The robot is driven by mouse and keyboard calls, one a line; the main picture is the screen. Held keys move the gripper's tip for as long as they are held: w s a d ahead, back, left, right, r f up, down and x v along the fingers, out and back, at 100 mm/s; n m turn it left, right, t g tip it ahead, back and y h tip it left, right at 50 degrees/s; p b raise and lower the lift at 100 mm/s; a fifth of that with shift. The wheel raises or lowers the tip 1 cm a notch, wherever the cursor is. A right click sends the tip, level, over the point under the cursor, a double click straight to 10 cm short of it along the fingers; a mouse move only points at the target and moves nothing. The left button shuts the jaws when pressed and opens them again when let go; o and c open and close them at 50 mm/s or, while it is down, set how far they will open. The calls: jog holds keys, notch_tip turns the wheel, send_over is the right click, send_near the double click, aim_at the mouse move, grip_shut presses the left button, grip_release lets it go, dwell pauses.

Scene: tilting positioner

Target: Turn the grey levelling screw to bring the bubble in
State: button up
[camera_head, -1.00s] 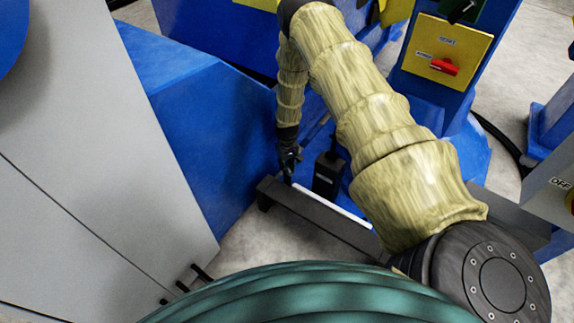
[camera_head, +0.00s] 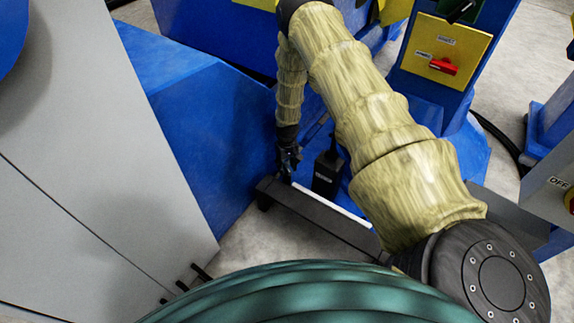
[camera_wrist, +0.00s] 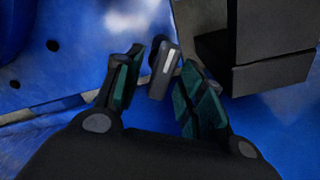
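A small dark grey piece with a pale stripe, apparently the levelling screw (camera_wrist: 157,82), stands between the fingers of my gripper (camera_wrist: 160,66) in the wrist view. The green-padded fingers are apart, one on each side of it, and a gap shows at the left finger. Whether the right finger touches it is unclear. In the head view my gripper (camera_head: 288,160) points down beside the blue housing, above the far end of a dark bar. The screw is too small or hidden to make out there. No bubble can be made out in either view.
A black labelled box (camera_head: 326,175) stands close to the right of my gripper; a dark block (camera_wrist: 270,75) is close at right in the wrist view. A dark bar (camera_head: 310,212) runs below. A blue housing (camera_head: 205,120) and yellow switch panel (camera_head: 440,50) flank my arm.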

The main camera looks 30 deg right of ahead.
aim_at(287, 166)
notch_tip(287, 166, up, 12)
dwell(0.7)
dwell(0.4)
jog(key=s+a+f, duration=0.1)
jog(key=s+a, duration=0.1)
jog(key=s, duration=0.1)
jog(key=s+a+f, duration=0.2)
jog(key=s, duration=0.1)
jog(key=s+a+f, duration=0.2)
jog(key=s, duration=0.1)
jog(key=shift+a+f, duration=0.15)
jog(key=shift+a, duration=0.1)
jog(key=s+a+n, duration=0.1)
jog(key=s+a, duration=0.4)
jog(key=s, duration=0.5)
jog(key=s+a, duration=0.4)
jog(key=s, duration=0.7)
jog(key=s+a+n, duration=0.1)
jog(key=s+a, duration=0.4)
jog(key=s, duration=0.5)
notch_tip(287, 166, up, 33)
jog(key=p, duration=3.2)
jog(key=shift+f, duration=0.15)
